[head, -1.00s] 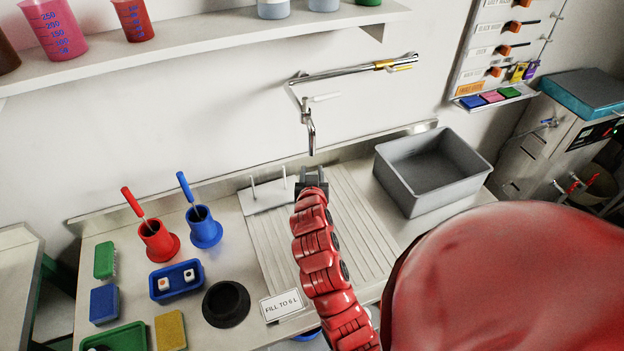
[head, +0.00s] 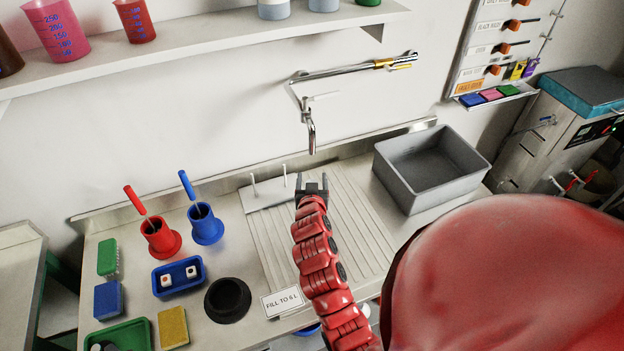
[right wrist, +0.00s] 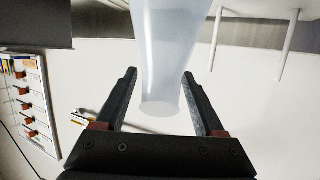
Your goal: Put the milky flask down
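The milky flask (right wrist: 165,55) shows large in the right wrist view, pale and translucent. It lies between or just past my finger ends and runs out of the top edge; a rounded end faces me. My right gripper (right wrist: 160,75) has its two fingers well apart, one on each side of the flask. The fingertips overlap or nearly meet its sides, and I cannot tell whether they press on it. In the head view my right gripper (head: 312,182) is over the ribbed drainboard (head: 350,225), just right of the peg rack (head: 268,196). I cannot make out the flask there. My left gripper is not in view.
A grey basin (head: 430,170) stands to the right, and a tap (head: 310,125) hangs above the drainboard. Red (head: 161,240) and blue (head: 206,226) holders, a blue tray (head: 178,278) and a black round holder (head: 228,300) stand left. The drainboard's right part is clear.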

